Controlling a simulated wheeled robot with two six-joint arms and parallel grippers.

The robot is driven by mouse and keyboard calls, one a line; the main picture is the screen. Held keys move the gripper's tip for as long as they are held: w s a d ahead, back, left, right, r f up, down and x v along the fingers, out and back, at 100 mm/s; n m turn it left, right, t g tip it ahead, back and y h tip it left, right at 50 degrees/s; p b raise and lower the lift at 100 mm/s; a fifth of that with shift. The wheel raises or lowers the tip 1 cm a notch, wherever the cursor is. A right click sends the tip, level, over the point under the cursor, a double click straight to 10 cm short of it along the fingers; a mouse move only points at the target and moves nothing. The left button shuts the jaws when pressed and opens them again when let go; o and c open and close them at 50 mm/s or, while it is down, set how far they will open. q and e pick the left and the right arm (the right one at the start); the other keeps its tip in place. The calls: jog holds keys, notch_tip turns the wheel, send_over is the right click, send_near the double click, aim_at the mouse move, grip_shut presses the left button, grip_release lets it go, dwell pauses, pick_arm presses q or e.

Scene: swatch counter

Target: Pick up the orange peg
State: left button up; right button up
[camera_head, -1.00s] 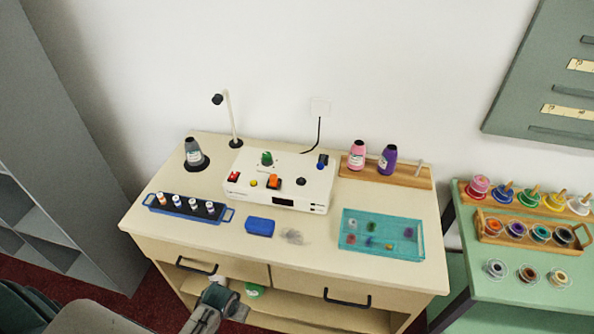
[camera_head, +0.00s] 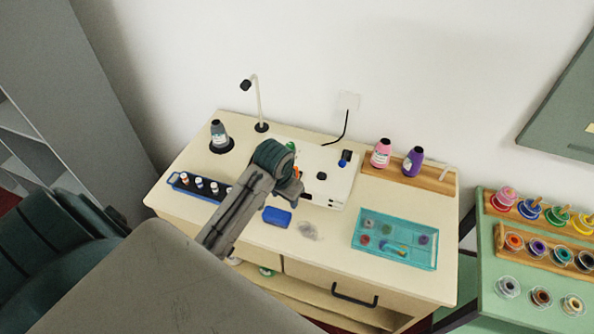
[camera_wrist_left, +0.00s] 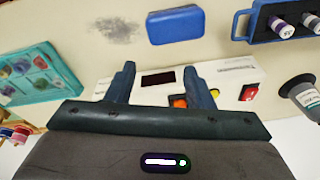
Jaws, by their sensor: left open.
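My left gripper (camera_head: 292,190) hangs over the front of the white control box (camera_head: 335,185), partly hidden by my own arm. In the left wrist view its two fingers (camera_wrist_left: 159,78) stand apart with nothing between them. An orange piece (camera_wrist_left: 179,101) on the box shows beside the right finger there, partly covered; my arm hides most of it in the head view. I cannot tell which of these is the peg. My right gripper is not in view.
A blue block (camera_head: 277,216) and a grey smudge (camera_head: 309,231) lie before the box. A teal tray (camera_head: 435,255) holds small pieces at right. A grey bottle (camera_head: 219,135) and a lamp (camera_head: 258,100) stand behind the rack. Pink (camera_head: 381,153) and purple (camera_head: 413,161) bottles stand on a wooden rack.

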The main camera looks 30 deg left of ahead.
pick_arm(q)
jog(key=shift+n+g, duration=0.4)
jog(key=w+a+r+b, duration=0.1)
jog(key=w, duration=0.2)
jog(key=w+a+r+b, duration=0.1)
jog(key=w+a+r, duration=0.1)
jog(key=w, duration=0.2)
jog(key=w+a+r+b, duration=0.1)
jog(key=w, duration=0.3)
jog(key=shift+a+r, duration=0.15)
jog(key=shift+a, duration=0.1)
jog(key=shift+w+f, duration=0.15)
jog(key=shift+f, duration=0.4)
jog(key=shift+w+f, duration=0.15)
jog(key=shift+f, duration=0.35)
jog(key=shift+f+p, duration=0.5)
notch_tip(320, 180, down, 4)
jog(key=shift+w+a+f+p, duration=0.1)
jog(key=shift+w+p, duration=0.05)
jog(key=shift+p, duration=0.9)
jog(key=shift+w+f, duration=0.1)
jog(key=shift+f, duration=0.05)
grip_shut()
